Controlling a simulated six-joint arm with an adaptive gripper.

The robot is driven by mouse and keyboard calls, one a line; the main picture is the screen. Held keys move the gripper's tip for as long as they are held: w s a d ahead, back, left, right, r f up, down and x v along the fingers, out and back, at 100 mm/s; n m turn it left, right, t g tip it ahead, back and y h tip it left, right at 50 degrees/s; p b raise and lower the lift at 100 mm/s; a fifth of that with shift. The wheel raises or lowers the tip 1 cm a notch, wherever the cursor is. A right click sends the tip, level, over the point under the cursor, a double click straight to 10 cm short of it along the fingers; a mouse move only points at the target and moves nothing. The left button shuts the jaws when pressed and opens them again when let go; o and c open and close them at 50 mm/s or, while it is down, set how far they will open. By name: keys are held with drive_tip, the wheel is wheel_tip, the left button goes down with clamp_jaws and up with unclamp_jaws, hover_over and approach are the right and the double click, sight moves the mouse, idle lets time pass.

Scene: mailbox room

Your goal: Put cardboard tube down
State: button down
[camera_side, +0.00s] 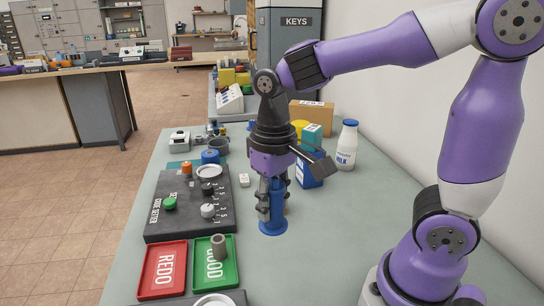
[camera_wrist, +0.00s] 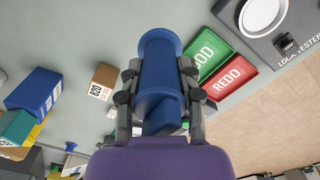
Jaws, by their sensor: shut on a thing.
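My gripper (camera_side: 272,208) is shut on a blue post-like object with a wide round base (camera_side: 273,226). It points down above the grey-green table, with the base at or very near the tabletop; I cannot tell whether it touches. In the wrist view the blue object (camera_wrist: 160,65) lies between both fingers of my gripper (camera_wrist: 158,82). The held thing is blue and does not look like plain cardboard. A short grey-brown hollow tube (camera_side: 218,247) stands in the green GOOD tray (camera_side: 229,275), left of my gripper and apart from it.
A red REDO tray (camera_side: 163,270) lies beside the green one. A dark panel with knobs (camera_side: 187,221) is left of my gripper. A blue box (camera_side: 309,170), a milk bottle (camera_side: 347,147) and a brown box (camera_side: 312,116) stand behind. The table to the front right is clear.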

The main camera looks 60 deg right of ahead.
drive_tip(key=w+d+f, duration=0.1)
drive_tip(key=d+f, duration=0.1)
drive_tip(key=d, duration=0.1)
drive_tip(key=d+f, duration=0.2)
drive_tip(key=d, duration=0.1)
drive_tip(key=w+d+f, duration=0.1)
drive_tip(key=d+f, duration=0.1)
drive_tip(key=d, duration=0.1)
drive_tip(key=shift+w+d, duration=0.35)
drive_tip(key=shift+d, duration=0.05)
drive_tip(key=shift+f, duration=2.1)
drive_tip(key=shift+f, duration=0.1)
drive_tip(key=c, duration=0.5)
unclamp_jaws()
